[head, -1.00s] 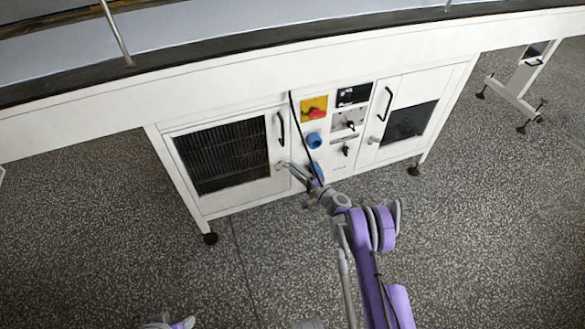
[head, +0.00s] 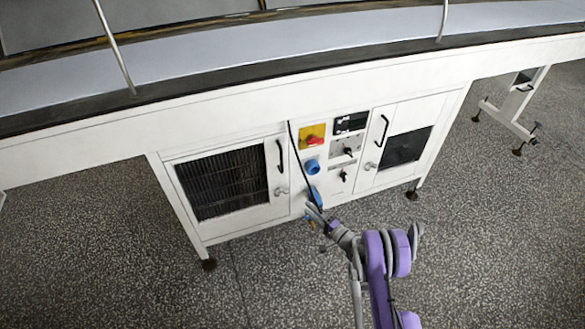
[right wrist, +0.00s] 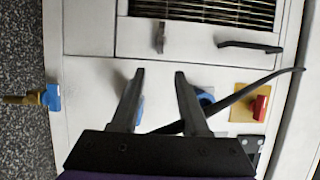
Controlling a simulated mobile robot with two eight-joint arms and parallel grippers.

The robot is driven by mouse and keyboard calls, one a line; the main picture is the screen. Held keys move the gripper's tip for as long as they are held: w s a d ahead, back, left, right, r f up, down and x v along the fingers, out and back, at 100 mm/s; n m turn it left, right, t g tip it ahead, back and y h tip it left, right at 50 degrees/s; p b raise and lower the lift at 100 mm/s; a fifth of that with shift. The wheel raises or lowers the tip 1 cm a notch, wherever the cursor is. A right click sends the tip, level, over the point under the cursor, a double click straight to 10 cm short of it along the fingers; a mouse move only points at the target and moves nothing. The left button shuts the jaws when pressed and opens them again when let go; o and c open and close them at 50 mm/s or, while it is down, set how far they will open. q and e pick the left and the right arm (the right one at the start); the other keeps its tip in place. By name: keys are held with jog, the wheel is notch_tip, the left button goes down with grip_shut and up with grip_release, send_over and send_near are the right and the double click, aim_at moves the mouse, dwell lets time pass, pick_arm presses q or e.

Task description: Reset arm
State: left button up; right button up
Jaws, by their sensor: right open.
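My right gripper (head: 309,211) is in front of the lower control panel of the white machine, its arm reaching up from the lower right. In the right wrist view its two fingers (right wrist: 160,75) are spread apart with nothing between them. Behind them are the white panel, a black cable (right wrist: 240,95) and a blue socket (right wrist: 206,99) partly hidden by one finger. In the head view, the gripper tip is close to a blue handle (head: 314,193); I cannot tell whether they touch. My left gripper is not in view.
The white machine (head: 230,110) spans the view, with a red switch (head: 313,139) on a yellow plate and two doors with black handles (head: 279,156). A blue-handled brass valve (right wrist: 50,97) protrudes at the panel edge. The speckled floor (head: 110,270) is open in front.

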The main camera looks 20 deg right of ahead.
jog(key=s+a+r+n+g, duration=0.4)
jog(key=a+r, duration=0.3)
jog(key=r, duration=0.2)
jog(key=s+a+r+n+g, duration=0.35)
jog(key=a+r, duration=0.25)
jog(key=r, duration=0.2)
jog(key=s+d+r+n+g+h, duration=0.1)
jog(key=s+r+n+g+h, duration=0.2)
jog(key=s, duration=1.2)
jog(key=s+d+r+n+g+h, duration=0.1)
jog(key=s+r+n+g+h, duration=0.2)
jog(key=s, duration=1.2)
pick_arm(q)
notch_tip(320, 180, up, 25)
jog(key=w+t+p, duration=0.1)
jog(key=p, duration=2.1)
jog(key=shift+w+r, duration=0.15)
pick_arm(e)
notch_tip(320, 180, up, 24)
jog(key=t+h, duration=0.1)
jog(key=t, duration=0.1)
jog(key=shift+w+d, duration=0.25)
jog(key=shift+w, duration=0.05)
